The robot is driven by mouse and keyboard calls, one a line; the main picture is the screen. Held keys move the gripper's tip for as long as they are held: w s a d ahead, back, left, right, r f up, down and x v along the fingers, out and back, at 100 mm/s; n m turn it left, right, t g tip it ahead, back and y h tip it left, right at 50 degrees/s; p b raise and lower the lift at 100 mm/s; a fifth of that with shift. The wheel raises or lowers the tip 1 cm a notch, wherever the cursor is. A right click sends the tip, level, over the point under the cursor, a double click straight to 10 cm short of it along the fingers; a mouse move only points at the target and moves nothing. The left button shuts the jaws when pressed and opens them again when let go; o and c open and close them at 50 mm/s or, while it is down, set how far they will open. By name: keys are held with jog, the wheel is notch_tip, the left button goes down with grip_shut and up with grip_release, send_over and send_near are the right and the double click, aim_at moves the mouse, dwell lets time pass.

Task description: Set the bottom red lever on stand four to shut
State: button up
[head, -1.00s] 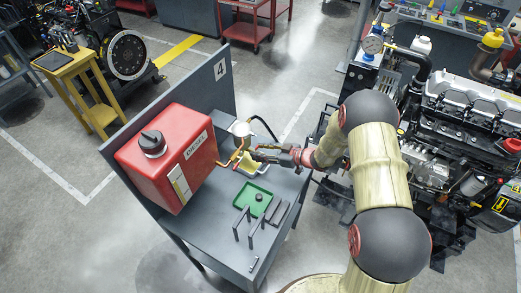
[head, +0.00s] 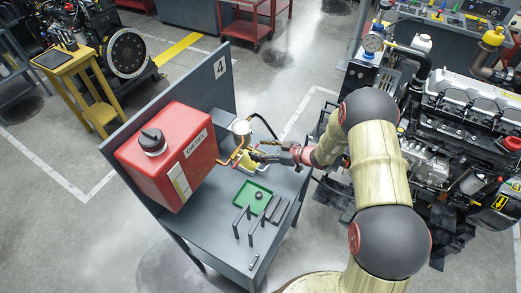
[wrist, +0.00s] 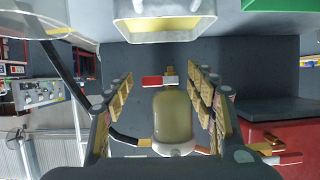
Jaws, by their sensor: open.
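The bottom red lever (wrist: 152,82) shows in the wrist view as a short red handle with a brass fitting, just beyond the rounded end of a cloudy bowl (wrist: 172,115). My gripper (wrist: 161,78) is open, its two fingers on either side of the bowl and lever with gaps to both. I see no contact. In the head view my gripper (head: 262,150) is beside the fuel fittings on stand four (head: 221,68). The lever cannot be made out clearly there. Another red handle (wrist: 288,158) shows near the tank in the wrist view.
A red diesel tank (head: 165,155) stands left of the fittings. A pale pan (wrist: 165,28) lies close by the lever. A green tray (head: 252,197) and dark upright pieces (head: 240,222) occupy the bench. A black hose (head: 264,124) curves behind. An engine (head: 465,120) stands right.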

jog(key=v, duration=1.2)
jog(key=shift+f, duration=0.15)
